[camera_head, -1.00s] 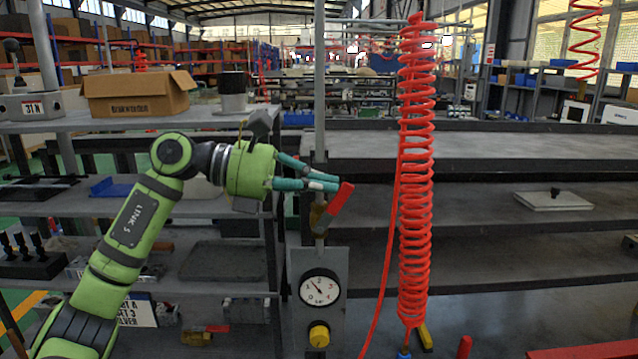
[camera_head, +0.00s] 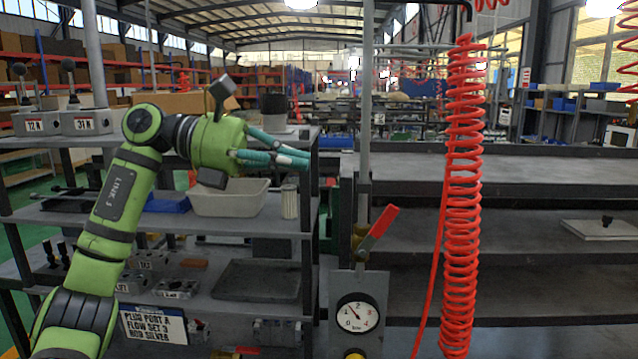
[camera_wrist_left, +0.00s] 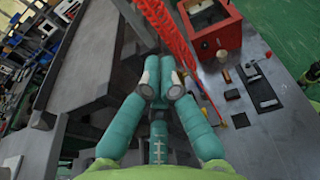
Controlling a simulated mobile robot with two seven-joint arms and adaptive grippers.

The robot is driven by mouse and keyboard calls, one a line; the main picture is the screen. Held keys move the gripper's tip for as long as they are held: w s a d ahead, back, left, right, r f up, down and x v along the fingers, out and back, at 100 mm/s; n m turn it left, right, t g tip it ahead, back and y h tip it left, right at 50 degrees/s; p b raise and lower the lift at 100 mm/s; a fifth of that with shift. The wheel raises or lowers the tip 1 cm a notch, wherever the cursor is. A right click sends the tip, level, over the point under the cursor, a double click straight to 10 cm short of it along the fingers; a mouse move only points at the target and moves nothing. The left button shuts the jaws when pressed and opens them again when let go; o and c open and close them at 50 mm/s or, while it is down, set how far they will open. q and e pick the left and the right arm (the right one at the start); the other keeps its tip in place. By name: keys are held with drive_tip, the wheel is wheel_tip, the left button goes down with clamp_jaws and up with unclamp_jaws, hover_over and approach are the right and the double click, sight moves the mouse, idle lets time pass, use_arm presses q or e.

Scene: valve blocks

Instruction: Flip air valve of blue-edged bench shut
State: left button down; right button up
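The air valve's red handle (camera_head: 378,228) slants from its brass-coloured body up to the right, on a vertical grey pipe (camera_head: 364,120). Below it is a round pressure gauge (camera_head: 357,314), its needle pointing up and left. My left gripper (camera_head: 308,160) is left of the pipe and above the handle, apart from both in the picture. Its teal fingers are drawn together with nothing between them; they also show in the left wrist view (camera_wrist_left: 163,82). I cannot make out a blue edge on the bench by the valve.
A red coiled hose (camera_head: 463,190) hangs right of the valve. Shelves on the left hold a white bin (camera_head: 230,198), a cardboard box (camera_head: 195,103) and a metal tray (camera_head: 258,280). A red box (camera_wrist_left: 212,30) stands on a bench in the left wrist view.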

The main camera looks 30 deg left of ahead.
use_arm(q)
drive_tip(key=s+d+f+m+t+y+b, duration=0.1)
drive_tip(key=s+d+m+t+y+b, duration=0.2)
drive_tip(key=s+m+t+y, duration=0.3)
drive_tip(key=s+d+m+y, duration=0.1)
drive_tip(key=s+m+y, duration=0.1)
drive_tip(key=m+y, duration=0.2)
drive_tip(key=shift+m+t+y, duration=0.3)
drive_tip(key=shift+m+t, duration=0.1)
drive_tip(key=shift+m, duration=0.9)
use_arm(e)
wheel_tip(320, 180, down, 4)
drive_tip(key=shift+r, duration=0.25)
use_arm(q)
drive_tip(key=shift+f, duration=0.1)
